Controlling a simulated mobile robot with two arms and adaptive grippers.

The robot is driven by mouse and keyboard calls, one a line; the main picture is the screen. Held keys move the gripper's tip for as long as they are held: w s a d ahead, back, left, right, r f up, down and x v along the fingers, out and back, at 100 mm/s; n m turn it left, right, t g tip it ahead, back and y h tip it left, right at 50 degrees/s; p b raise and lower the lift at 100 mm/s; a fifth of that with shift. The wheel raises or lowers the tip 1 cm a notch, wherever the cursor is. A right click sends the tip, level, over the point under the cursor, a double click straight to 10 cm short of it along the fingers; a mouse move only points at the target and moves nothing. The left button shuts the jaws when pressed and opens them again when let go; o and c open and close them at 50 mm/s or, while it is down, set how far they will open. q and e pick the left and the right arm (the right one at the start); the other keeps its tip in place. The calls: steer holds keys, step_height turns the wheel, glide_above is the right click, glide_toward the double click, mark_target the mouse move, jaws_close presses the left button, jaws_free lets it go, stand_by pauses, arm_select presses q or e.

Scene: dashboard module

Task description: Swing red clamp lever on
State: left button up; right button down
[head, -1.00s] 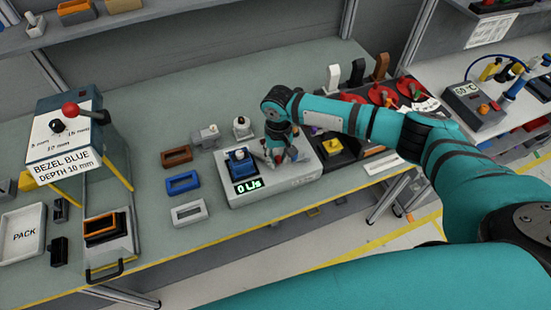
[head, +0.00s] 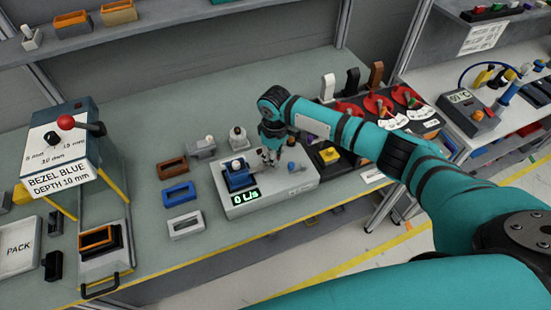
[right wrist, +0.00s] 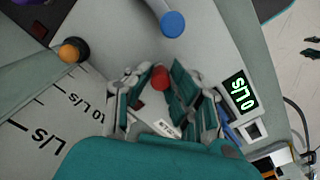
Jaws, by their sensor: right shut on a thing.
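The red ball knob of the clamp lever (right wrist: 160,79) shows between the fingers in the right wrist view. Its shaft and pivot are mostly hidden by the fingers. My right gripper (head: 269,156) is shut on it, over the grey test station (head: 262,200) beside the blue block. In the right wrist view my gripper (right wrist: 158,100) has a finger on each side of the red knob. The blue block (head: 238,180) sits at the left of the station. The station's display (head: 245,197) reads 0 L/s. My left gripper is out of view.
A blue knob (head: 291,166) stands on the station to the right of my gripper. Blue (head: 179,194) and white (head: 186,224) frames lie to the left. A panel with red dials (head: 350,109) stands at the right.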

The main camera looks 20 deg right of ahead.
steer(key=shift+w+n, duration=0.15)
steer(key=shift+n, duration=0.25)
steer(key=c, duration=1.2)
jaws_free()
steer(key=shift+r, duration=0.15)
step_height(320, 180, up, 12)
steer(key=shift+f, duration=0.1)
